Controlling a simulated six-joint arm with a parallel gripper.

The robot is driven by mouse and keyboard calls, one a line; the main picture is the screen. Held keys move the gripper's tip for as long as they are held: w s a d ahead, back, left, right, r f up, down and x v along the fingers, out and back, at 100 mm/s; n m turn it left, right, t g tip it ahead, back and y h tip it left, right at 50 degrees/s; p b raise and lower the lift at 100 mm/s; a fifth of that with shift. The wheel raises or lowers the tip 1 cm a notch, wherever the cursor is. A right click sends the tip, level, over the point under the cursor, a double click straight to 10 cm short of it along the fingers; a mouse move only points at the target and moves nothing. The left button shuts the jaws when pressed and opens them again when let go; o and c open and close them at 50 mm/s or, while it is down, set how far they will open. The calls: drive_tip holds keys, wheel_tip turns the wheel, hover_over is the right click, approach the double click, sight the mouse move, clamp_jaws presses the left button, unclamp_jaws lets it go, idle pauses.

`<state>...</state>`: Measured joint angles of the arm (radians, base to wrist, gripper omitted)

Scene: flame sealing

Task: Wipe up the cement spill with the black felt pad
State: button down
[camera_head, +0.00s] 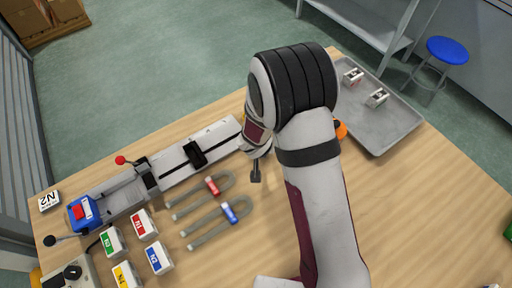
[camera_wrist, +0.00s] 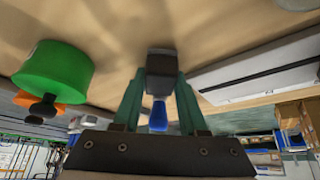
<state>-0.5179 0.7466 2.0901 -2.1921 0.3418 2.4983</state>
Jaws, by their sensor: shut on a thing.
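My gripper (camera_wrist: 160,80) is shut on a dark block with a blue part below it, which I take to be the black felt pad (camera_wrist: 160,64). In the wrist view the pad sits between the two green fingers, close to the wooden table top. In the head view the dark end (camera_head: 255,172) hangs below my wrist, right of the grey rail; whether it touches the table I cannot tell. I cannot make out the cement spill in either view; my arm hides part of the table.
A green round container (camera_wrist: 52,70) stands near the pad in the wrist view. Left of my arm are the grey rail fixture (camera_head: 185,160), two bent tubes (camera_head: 215,218) and several labelled boxes (camera_head: 145,224). A grey tray (camera_head: 385,125) lies at the back right. The right front is largely clear.

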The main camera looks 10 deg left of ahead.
drive_tip(key=shift+a+r, duration=0.1)
drive_tip(key=shift+r, duration=3.85)
